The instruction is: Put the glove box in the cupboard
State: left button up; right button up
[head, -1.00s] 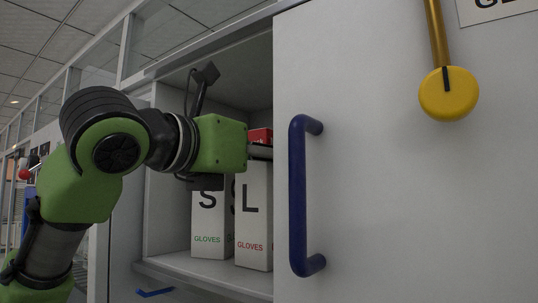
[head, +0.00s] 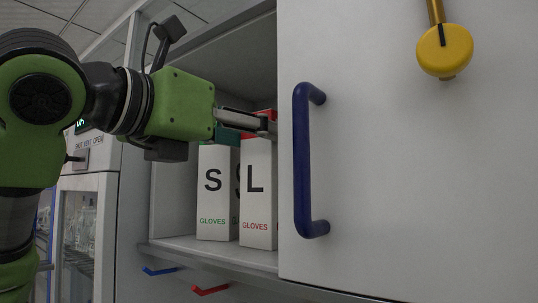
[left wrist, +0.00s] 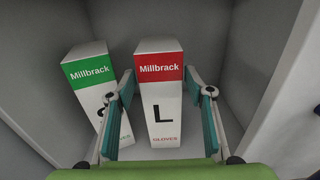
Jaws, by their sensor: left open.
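A white glove box marked L with a red top (head: 258,195) stands upright in the cupboard (head: 170,243), beside a white box marked S with a green top (head: 213,195). Both also show in the left wrist view, the L box (left wrist: 160,105) and the S box (left wrist: 92,85). My left gripper (head: 262,120) is at the top of the L box. In the wrist view its open fingers stand on either side of that box; I cannot tell whether they touch it. The left finger partly covers the S box. My right gripper is not in view.
A pale door panel with a blue handle (head: 301,160) fills the right side and hides the cupboard's right part. Blue (head: 160,271) and red (head: 210,290) handles sit below the cupboard floor. A glass-fronted cabinet (head: 80,225) stands left.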

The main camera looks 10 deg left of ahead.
pick_arm(q)
jog(key=b+v, duration=0.1)
jog(key=v, duration=0.5)
jog(key=shift+b, duration=0.35)
jog(key=shift+w, duration=0.1)
